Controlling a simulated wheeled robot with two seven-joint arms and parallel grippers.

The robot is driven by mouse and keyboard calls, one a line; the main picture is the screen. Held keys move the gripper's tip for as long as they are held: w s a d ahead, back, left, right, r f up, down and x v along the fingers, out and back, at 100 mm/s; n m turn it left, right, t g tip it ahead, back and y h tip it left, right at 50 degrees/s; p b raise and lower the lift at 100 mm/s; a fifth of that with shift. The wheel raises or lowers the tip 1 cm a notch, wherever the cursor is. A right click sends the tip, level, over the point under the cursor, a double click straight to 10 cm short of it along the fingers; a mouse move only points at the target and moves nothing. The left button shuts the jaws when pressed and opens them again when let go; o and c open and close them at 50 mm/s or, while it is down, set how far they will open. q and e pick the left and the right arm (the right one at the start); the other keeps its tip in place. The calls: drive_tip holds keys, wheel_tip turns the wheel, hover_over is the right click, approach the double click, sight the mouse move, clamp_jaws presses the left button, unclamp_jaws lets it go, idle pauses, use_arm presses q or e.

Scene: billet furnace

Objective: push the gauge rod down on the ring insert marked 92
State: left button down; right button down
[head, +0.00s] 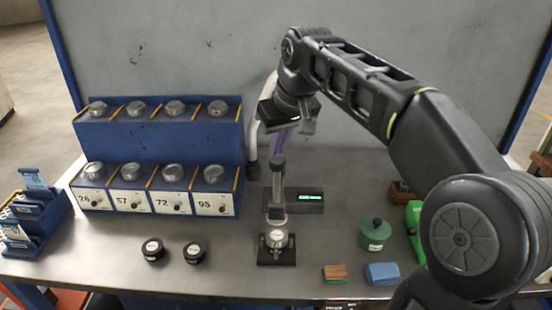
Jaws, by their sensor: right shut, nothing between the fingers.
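The gauge stand (277,215) stands upright at the middle of the bench, with a dark knob (278,162) on top of its rod. A silvery ring insert (276,238) sits on the stand's dark base, under the rod; I cannot read its mark. A readout box (305,198) with green lit digits is just behind and to the right of the stand. My right gripper (287,128) is shut and empty, above and behind the knob and apart from it. Its fingertips are hard to make out. My left gripper is not in view.
A blue two-step rack (160,140) with several silvery inserts stands at left, its lower labels reading 57, 72 and 95 among others. Two black discs (153,249) lie before it. A green pot (374,233), a brown-green block (334,273) and a blue block (381,273) are at right.

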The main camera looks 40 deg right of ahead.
sight(281, 164)
drive_tip(key=shift+f, duration=0.1)
idle(0.6)
drive_tip(key=shift+f+b, duration=3.05)
drive_tip(key=shift+f, duration=0.5)
drive_tip(key=shift+r, duration=0.1)
wheel_tip(281, 164, up, 7)
drive_tip(key=p, duration=0.6)
